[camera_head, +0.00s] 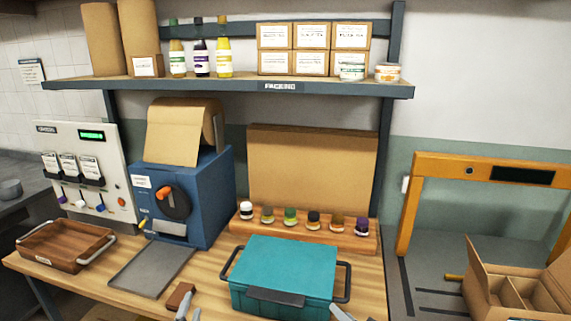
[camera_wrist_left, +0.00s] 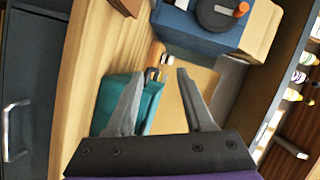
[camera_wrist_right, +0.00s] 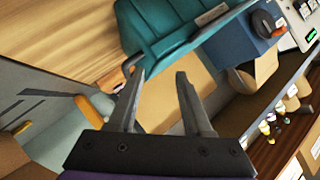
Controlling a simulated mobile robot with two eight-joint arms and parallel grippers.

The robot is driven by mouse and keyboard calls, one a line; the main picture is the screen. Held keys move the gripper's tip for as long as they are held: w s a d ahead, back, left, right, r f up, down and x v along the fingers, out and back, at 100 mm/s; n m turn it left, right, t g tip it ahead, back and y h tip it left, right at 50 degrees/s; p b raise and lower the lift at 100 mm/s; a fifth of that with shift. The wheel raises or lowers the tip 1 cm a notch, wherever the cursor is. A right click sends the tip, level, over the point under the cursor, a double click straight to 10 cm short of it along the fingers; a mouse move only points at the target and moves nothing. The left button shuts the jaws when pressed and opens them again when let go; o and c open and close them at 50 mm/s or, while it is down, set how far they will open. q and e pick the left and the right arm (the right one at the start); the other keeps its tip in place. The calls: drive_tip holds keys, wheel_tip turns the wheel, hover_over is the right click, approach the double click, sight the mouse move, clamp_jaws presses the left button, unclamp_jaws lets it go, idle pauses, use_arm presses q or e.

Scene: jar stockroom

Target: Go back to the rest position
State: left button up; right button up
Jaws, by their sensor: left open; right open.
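My left gripper (camera_head: 190,309) shows only by its fingertips at the bottom edge of the head view, left of the teal box. In the left wrist view (camera_wrist_left: 158,77) its two fingers are apart with nothing between them. My right gripper (camera_head: 340,313) barely shows at the bottom edge, near the box's right front corner. In the right wrist view (camera_wrist_right: 160,74) its fingers are also apart and empty. The teal box (camera_head: 285,265) with dark handles stands closed on the wooden table (camera_head: 215,272). I cannot tell the exact gap between grippers and box.
A small brown block (camera_head: 180,296) lies by the left fingertips. Behind are a blue machine (camera_head: 205,195), a rack (camera_head: 330,236) of small jars and a wooden tray (camera_head: 66,243). A shelf (camera_head: 230,88) hangs above. An open carton (camera_head: 505,295) stands right, by an orange frame (camera_head: 408,215).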

use_arm(q)
drive_tip(key=s+d+n+g+p, duration=0.1)
drive_tip(key=s+d+n+g, duration=0.1)
drive_tip(key=s, duration=0.7)
drive_tip(key=s+d+f+n+g+h+p, duration=0.1)
drive_tip(key=s+n+g, duration=0.3)
drive_tip(key=s, duration=0.5)
drive_tip(key=s+d+n+g+p, duration=0.2)
drive_tip(key=s+n, duration=0.4)
drive_tip(key=s, duration=0.3)
drive_tip(key=shift+d+f+n+g+h, duration=0.35)
drive_tip(key=shift+d+g, duration=0.2)
drive_tip(key=shift+g, duration=0.35)
use_arm(e)
drive_tip(key=s+d+f+n+g+h, duration=0.1)
drive_tip(key=s+n+g+h, duration=0.1)
drive_tip(key=s, duration=1)
drive_tip(key=s+d+f+n+g+h, duration=0.2)
drive_tip(key=s+g, duration=0.3)
drive_tip(key=s, duration=0.7)
drive_tip(key=shift+d+n, duration=0.3)
drive_tip(key=shift+n, duration=0.3)
use_arm(q)
drive_tip(key=shift+r, duration=0.1)
